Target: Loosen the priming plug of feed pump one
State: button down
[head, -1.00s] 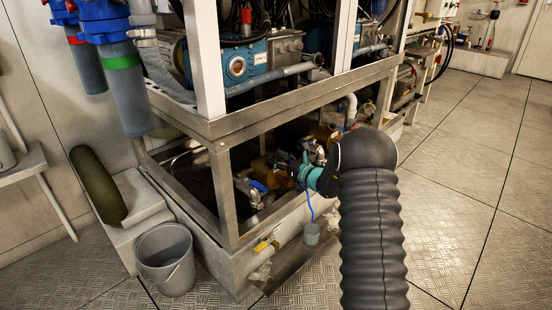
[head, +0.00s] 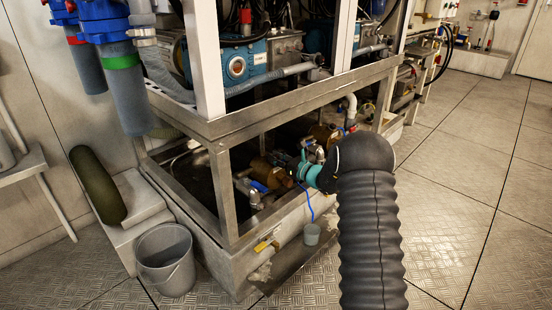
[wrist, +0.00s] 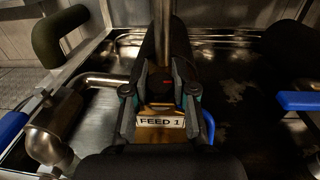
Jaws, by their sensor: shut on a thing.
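In the wrist view a dark plug (wrist: 161,88) with a short red mark sits above a brass-coloured body with a white label reading FEED 1 (wrist: 160,122). My gripper (wrist: 161,98) has one finger on each side of the plug and is shut on it. In the head view my teal and black gripper (head: 307,172) reaches into the lower bay of the steel frame, at the right end of the brass pump (head: 272,173). The plug itself is hidden there by my gripper and wrist.
A steel frame rail (head: 270,103) runs above the bay, with a corner post (head: 222,190) to the left. A blue-handled valve (head: 256,187) and a second brass pump (head: 323,135) are close by. A grey bucket (head: 166,258) stands on the floor; floor at right is clear.

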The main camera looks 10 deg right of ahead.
jog(key=shift+n+g+y, duration=0.4)
jog(key=shift+n+y, duration=0.1)
jog(key=c, duration=0.9)
grip_release()
jog(key=v, duration=1.2)
